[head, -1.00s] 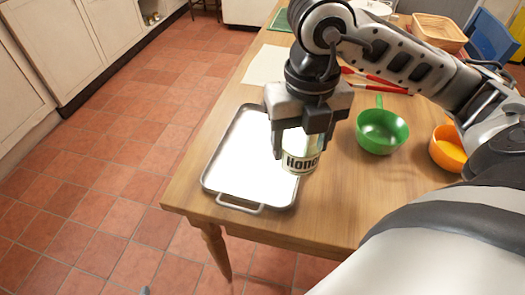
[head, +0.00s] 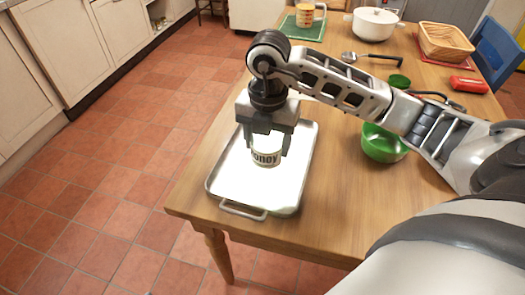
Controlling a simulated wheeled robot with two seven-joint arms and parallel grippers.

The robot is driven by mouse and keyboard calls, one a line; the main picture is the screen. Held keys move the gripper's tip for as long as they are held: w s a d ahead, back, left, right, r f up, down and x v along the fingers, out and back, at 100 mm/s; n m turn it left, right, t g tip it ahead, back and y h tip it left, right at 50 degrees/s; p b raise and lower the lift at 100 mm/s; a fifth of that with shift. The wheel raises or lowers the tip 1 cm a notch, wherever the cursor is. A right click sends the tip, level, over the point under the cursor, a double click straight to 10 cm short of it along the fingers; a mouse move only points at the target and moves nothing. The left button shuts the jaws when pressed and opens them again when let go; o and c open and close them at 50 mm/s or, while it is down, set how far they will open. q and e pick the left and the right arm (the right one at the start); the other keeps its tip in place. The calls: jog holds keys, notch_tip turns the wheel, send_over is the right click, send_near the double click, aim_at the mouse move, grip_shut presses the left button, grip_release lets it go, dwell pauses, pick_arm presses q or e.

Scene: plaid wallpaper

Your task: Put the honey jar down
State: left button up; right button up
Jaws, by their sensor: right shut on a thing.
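The honey jar (head: 265,158), white with dark lettering, is in the head view between the fingers of my right gripper (head: 266,147). The gripper points down and is shut on the jar. The jar is over the middle of the white metal tray (head: 290,196), upright or nearly so. I cannot tell whether its base touches the tray. The jar's top is hidden by the gripper. My left gripper is not in view.
The tray lies on the wooden table (head: 335,215) near its left front corner. A green bowl (head: 383,146) stands to the right, partly behind my arm.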

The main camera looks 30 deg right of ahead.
aim_at(263, 154)
jog(key=shift+w+a+f, duration=0.1)
jog(key=shift+w+f, duration=0.65)
jog(key=shift+f, duration=0.15)
notch_tip(263, 154, down, 3)
jog(key=shift+f, duration=0.1)
jog(key=shift+f, duration=0.15)
jog(key=o, duration=1.1)
jog(key=shift+o, duration=0.2)
